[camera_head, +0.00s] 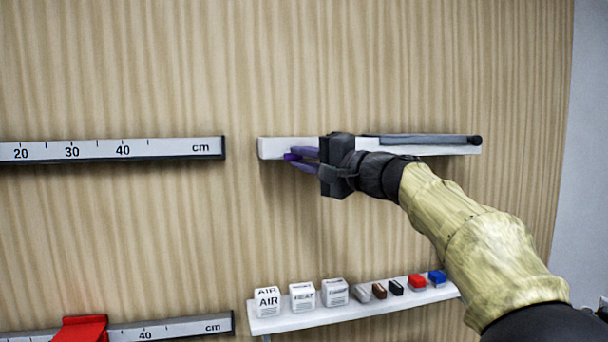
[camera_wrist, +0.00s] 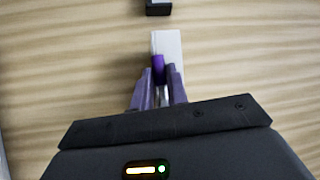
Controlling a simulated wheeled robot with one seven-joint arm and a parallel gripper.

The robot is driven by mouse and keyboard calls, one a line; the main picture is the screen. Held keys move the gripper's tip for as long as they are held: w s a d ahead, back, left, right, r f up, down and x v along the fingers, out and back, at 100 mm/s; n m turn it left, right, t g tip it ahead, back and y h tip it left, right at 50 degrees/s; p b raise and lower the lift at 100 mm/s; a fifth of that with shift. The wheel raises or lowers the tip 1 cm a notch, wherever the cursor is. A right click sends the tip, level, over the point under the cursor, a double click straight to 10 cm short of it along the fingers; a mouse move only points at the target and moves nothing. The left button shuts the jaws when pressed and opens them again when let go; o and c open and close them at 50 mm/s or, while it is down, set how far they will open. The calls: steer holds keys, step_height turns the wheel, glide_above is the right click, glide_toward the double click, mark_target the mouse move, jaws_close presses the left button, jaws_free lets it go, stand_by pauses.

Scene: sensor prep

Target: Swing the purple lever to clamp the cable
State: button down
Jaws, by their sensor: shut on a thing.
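The purple lever (camera_head: 291,157) shows at the left end of a white wall-mounted bar (camera_head: 271,148). My gripper (camera_head: 298,159) reaches in from the right, its greyish-purple fingers at that end. In the wrist view the lever (camera_wrist: 158,66) sits between the fingertips (camera_wrist: 164,76), and my gripper is shut on it. The lever's lower part is hidden between the fingers. A grey strip (camera_head: 425,140) with a round black end runs along the bar's right half; I cannot tell if it is the cable. My gripper's body hides the bar's middle.
A ruler (camera_head: 110,150) marked in cm ends just left of the bar. Below, a white shelf (camera_head: 350,316) holds white labelled blocks (camera_head: 302,297) and several small coloured blocks. A red slider (camera_head: 82,328) sits on a lower ruler (camera_head: 170,331). The wall between is clear.

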steer(key=shift+r+m+t+b, duration=0.1)
steer(key=shift+m+t+b, duration=0.3)
steer(key=shift+m+b, duration=0.45)
steer(key=shift+n, duration=0.25)
steer(key=c, duration=1.4)
jaws_free()
steer(key=shift+d, duration=0.1)
steer(key=b+v, duration=0.6)
steer(key=v, duration=1.1)
steer(key=shift+d+b, duration=0.15)
steer(key=shift+b, duration=0.25)
steer(key=shift+f, duration=0.25)
